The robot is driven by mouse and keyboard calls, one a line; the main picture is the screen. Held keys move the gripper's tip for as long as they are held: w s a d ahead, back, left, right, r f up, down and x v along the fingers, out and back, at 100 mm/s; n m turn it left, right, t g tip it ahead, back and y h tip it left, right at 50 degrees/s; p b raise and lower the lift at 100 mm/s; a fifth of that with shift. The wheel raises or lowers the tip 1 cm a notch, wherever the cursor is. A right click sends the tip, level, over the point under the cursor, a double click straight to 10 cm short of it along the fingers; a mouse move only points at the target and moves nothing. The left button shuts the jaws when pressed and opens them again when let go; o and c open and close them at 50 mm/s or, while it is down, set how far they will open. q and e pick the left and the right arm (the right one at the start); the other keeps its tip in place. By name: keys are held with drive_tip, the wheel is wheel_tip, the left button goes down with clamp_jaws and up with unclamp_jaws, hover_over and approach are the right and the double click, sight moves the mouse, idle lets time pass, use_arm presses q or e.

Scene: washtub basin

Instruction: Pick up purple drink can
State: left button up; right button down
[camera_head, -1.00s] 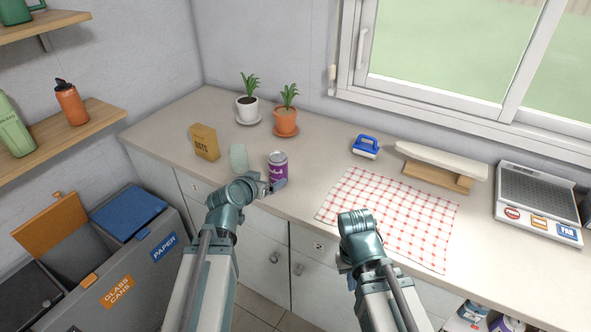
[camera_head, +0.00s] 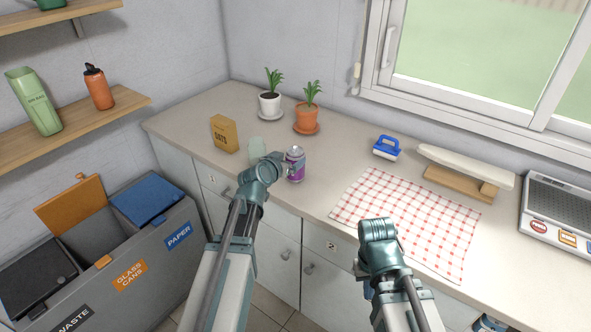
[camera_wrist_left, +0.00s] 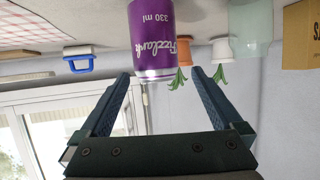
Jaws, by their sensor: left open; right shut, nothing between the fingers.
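The purple drink can (camera_head: 295,168) stands upright near the front edge of the counter. My left gripper (camera_head: 287,162) is open at the can's left and front side. In the left wrist view the can (camera_wrist_left: 160,42) appears upside down, between the tips of the open left gripper (camera_wrist_left: 160,76). A small gap shows on each side of it, so it is not clasped. My right gripper (camera_head: 378,238) is above the counter's front edge, away from the can; its fingers are hidden behind the wrist.
An oats box (camera_head: 224,134) and a pale green cup (camera_head: 257,148) stand left of the can. A white pot (camera_head: 269,103) and an orange pot (camera_head: 306,117) are behind. A checked cloth (camera_head: 410,222) and a blue-handled brush (camera_head: 386,147) lie to the right.

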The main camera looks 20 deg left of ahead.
sight(296, 155)
use_arm(q)
drive_tip(key=shift+d+b+x, duration=0.15)
drive_tip(key=shift+b+x, duration=0.35)
drive_tip(key=shift+x, duration=1)
drive_tip(key=shift+d+b+x, duration=0.1)
drive_tip(key=shift+b+x, duration=0.4)
drive_tip(key=shift+x, duration=0.95)
drive_tip(key=shift+s+r, duration=0.1)
drive_tip(key=shift+c, duration=0.4)
drive_tip(key=c, duration=1.2)
drive_tip(key=shift+o, duration=0.2)
use_arm(e)
wheel_tip(296, 155, down, 2)
drive_tip(key=shift+f, duration=0.1)
